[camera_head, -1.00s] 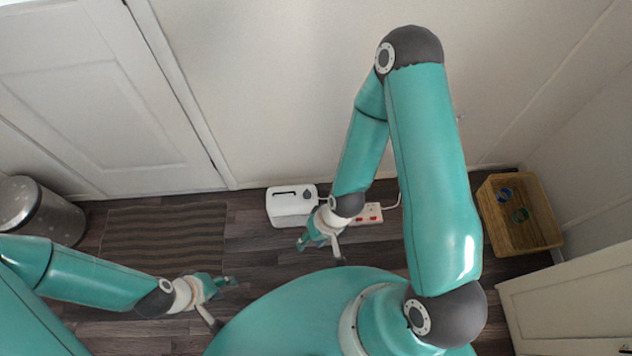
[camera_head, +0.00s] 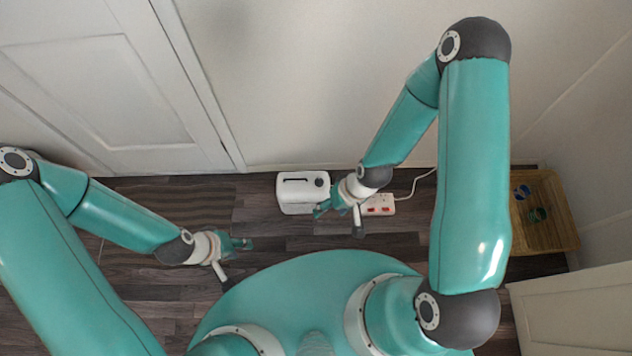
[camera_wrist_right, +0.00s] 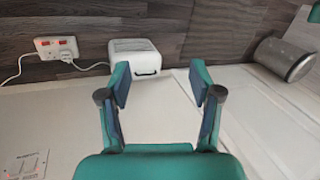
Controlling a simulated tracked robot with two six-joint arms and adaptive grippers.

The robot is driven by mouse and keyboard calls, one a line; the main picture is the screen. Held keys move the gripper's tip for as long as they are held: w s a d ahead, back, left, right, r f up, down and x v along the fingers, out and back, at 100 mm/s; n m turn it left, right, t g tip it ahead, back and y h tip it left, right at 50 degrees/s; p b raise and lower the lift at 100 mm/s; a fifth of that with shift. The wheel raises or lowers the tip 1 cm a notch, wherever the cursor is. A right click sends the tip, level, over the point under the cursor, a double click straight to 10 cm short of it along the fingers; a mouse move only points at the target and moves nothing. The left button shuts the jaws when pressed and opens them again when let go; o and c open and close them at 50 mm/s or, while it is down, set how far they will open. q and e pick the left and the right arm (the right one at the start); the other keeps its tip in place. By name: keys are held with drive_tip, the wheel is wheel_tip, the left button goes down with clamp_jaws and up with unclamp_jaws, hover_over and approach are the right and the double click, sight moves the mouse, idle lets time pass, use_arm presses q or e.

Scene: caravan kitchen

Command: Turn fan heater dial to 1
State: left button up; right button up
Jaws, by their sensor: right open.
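The white fan heater (camera_head: 301,190) stands on the dark floor against the wall. I cannot read the dial's setting. My right gripper (camera_head: 318,211) is just to the right of and in front of the heater in the head view. In the right wrist view my right gripper (camera_wrist_right: 158,88) is open and empty, with the heater (camera_wrist_right: 135,62) beyond its fingers. My left gripper (camera_head: 248,243) is low over the floor, to the left of the heater; its finger gap is too small to tell.
A white power strip (camera_head: 379,204) with red switches lies right of the heater, with a cable running to the wall. A wicker basket (camera_head: 545,235) stands at far right. A metal bin (camera_wrist_right: 283,58) shows in the right wrist view.

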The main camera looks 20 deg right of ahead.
drive_tip(key=w+f+n+h+b, duration=0.1)
drive_tip(key=w+f+n+b, duration=0.3)
drive_tip(key=w+f+b, duration=1)
drive_tip(key=n+h+b, duration=0.3)
drive_tip(key=b, duration=0.7)
hover_over(319, 179)
wheel_tip(319, 179, down, 6)
drive_tip(key=shift+g, duration=0.3)
wheel_tip(319, 179, down, 16)
drive_tip(key=b, duration=0.4)
drive_tip(key=shift+s+b, duration=0.1)
drive_tip(key=shift+b, duration=0.25)
